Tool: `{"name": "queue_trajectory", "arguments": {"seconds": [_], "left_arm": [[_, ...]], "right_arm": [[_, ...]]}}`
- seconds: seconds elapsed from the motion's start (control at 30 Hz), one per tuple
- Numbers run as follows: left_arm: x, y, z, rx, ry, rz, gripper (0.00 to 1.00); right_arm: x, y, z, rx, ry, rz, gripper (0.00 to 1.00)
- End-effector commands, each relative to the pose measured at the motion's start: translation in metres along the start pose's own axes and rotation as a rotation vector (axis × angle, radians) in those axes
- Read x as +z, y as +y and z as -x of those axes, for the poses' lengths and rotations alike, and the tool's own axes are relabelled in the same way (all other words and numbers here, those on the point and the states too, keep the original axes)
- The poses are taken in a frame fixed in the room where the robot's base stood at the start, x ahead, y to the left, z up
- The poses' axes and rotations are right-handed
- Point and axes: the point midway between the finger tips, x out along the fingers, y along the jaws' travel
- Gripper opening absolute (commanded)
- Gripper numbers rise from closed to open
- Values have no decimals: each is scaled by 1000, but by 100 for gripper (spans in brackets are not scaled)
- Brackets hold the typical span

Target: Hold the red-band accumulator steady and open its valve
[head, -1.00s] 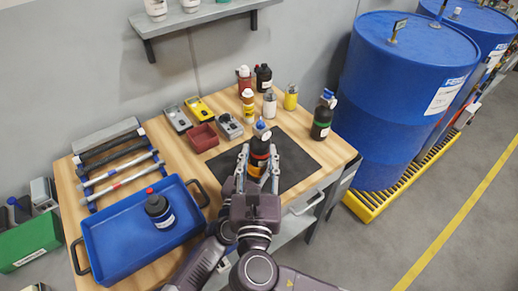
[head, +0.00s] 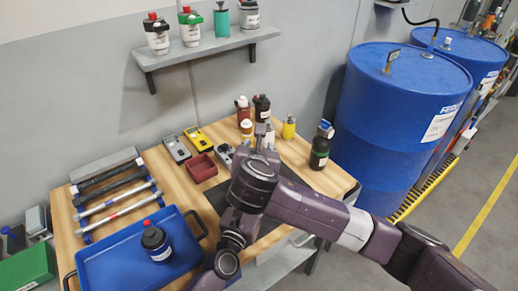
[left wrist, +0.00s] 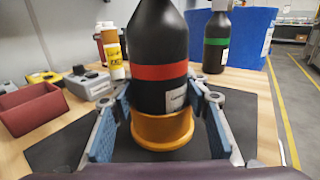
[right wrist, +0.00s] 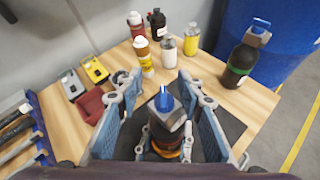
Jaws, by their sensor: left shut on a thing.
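The red-band accumulator, a black bottle (left wrist: 160,50) with a red band, stands upright in an orange ring-shaped base (left wrist: 162,130) on a dark mat (left wrist: 60,150). My left gripper (left wrist: 162,105) is shut on its lower body, with a finger on each side. In the right wrist view the accumulator's blue valve (right wrist: 165,101) shows from above. My right gripper (right wrist: 166,90) is open above it, its fingers on either side of the valve and apart from it. In the head view my right arm hides the accumulator and my left gripper.
A green-band bottle (head: 320,147) stands at the bench's right. Several small bottles stand behind, near a red bin (head: 202,167). A blue tray (head: 110,265) holds a black bottle (head: 156,241). A shelf (head: 210,50) hangs above; blue drums (head: 395,130) stand right.

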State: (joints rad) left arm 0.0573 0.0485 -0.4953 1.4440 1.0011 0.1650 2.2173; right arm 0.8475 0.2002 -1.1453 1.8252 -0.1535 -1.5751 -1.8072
Motion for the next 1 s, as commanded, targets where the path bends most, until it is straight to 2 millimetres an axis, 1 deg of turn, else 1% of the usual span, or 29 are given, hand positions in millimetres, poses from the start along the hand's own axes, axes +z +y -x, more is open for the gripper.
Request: {"name": "queue_trajectory", "arguments": {"seconds": [0.03,0.17,0.33,0.47,0.6,0.8,0.9,1.0], "left_arm": [[0,0,0,0,0,0,4],[0,0,0,1,0,0,4],[0,0,0,1,0,0,4],[0,0,0,1,0,0,4],[0,0,0,1,0,0,4],[0,0,0,1,0,0,4],[0,0,0,1,0,0,4],[0,0,0,1,0,0,4]], "right_arm": [[8,2,-2,-5,34,7,35],[17,4,0,-21,151,26,35],[32,7,13,-39,301,56,35],[45,8,33,-49,415,81,35],[59,9,60,-55,530,111,35],[72,10,94,-56,648,146,35],[75,10,104,-53,679,155,35],[74,9,107,-53,696,160,35]]}}
